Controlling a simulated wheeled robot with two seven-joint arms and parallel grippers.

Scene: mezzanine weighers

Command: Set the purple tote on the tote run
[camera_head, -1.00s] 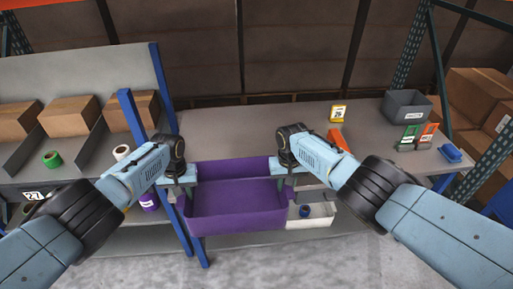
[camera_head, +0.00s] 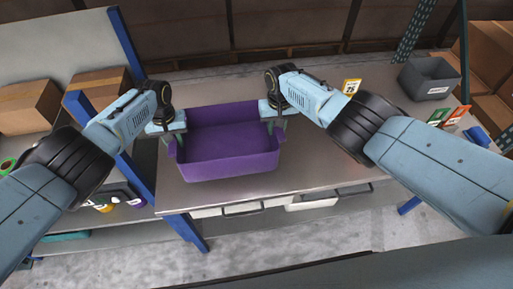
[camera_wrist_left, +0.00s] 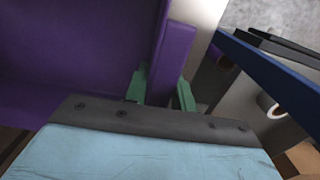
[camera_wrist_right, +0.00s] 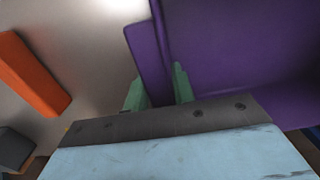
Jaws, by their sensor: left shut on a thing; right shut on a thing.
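The purple tote (camera_head: 228,165) is an open, empty-looking bin, upright and roughly level over the grey metal bench top (camera_head: 320,170). I cannot tell whether its base touches the bench. My left gripper (camera_head: 174,140) is shut on the tote's left rim; the left wrist view shows the purple wall between the green fingers (camera_wrist_left: 160,90). My right gripper (camera_head: 276,125) is shut on its right rim, and the right wrist view shows that rim between the fingers (camera_wrist_right: 157,90). No separate tote run can be told apart from the bench.
A blue upright post (camera_head: 130,170) stands left of the tote. Cartons (camera_head: 97,88) sit on the left rack. An orange block (camera_wrist_right: 38,75) shows in the right wrist view.

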